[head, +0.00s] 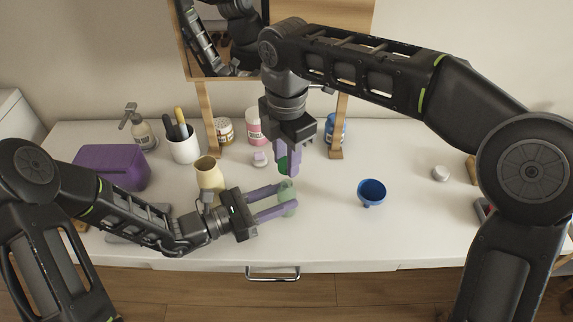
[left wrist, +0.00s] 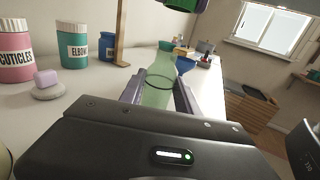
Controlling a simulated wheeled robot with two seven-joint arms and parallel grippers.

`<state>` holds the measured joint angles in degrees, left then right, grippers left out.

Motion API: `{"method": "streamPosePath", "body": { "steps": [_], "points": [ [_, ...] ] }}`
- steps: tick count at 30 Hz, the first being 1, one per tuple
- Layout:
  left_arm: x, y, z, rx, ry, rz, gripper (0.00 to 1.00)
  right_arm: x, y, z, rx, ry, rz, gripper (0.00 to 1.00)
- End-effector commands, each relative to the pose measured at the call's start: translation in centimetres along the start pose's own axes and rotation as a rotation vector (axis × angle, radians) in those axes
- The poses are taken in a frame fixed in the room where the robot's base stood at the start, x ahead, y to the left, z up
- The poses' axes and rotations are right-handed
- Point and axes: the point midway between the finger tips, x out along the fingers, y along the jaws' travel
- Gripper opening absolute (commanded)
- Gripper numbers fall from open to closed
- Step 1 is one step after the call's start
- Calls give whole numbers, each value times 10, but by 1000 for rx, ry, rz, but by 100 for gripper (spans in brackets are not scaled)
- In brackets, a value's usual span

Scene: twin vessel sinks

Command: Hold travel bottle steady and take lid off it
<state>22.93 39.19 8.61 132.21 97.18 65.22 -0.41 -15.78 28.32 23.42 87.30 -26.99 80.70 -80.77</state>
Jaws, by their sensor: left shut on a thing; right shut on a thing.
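The travel bottle (head: 287,200) is translucent pale green and stands near the middle of the white counter. My left gripper (head: 286,197) is shut on it, one purple finger on each side. The bottle (left wrist: 159,92) also shows between the fingers in the left wrist view, with a dark ring around it and its top uncovered. My right gripper (head: 287,164) points down above the bottle and is shut on the dark green lid (head: 283,163). The lid (left wrist: 186,4) shows at the top edge of the left wrist view, apart from the bottle. The fingers partly cover the lid.
A blue funnel-like cup (head: 371,193) stands to the right. A beige vase (head: 209,173) stands close to my left wrist. A purple box (head: 112,166), white cup (head: 183,145) and several jars line the back, below a mirror (head: 222,40). The front right counter is clear.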

Motion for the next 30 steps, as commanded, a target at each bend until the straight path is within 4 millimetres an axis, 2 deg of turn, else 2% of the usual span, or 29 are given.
{"method": "streamPosePath", "body": {
  "steps": [6, 7, 15, 25, 30],
  "points": [
    [0, 0, 0, 0, 0, 0, 0, -1, 0, 0, 0, 0, 0, 0],
    [0, 0, 0, 0, 0, 0, 41, -1, 0, 0, 0, 0, 0, 0],
    [0, 0, 0, 0, 0, 0, 63, 0, 0, 0, 0, 0, -1, 0],
    [-2, 0, 0, 0, 0, 1, 64, 0, 0, 0, 0, 0, -1, 0],
    [-17, 1, -1, -1, 1, 4, 64, 1, 0, 0, 0, 0, -1, 0]
  ]
}}
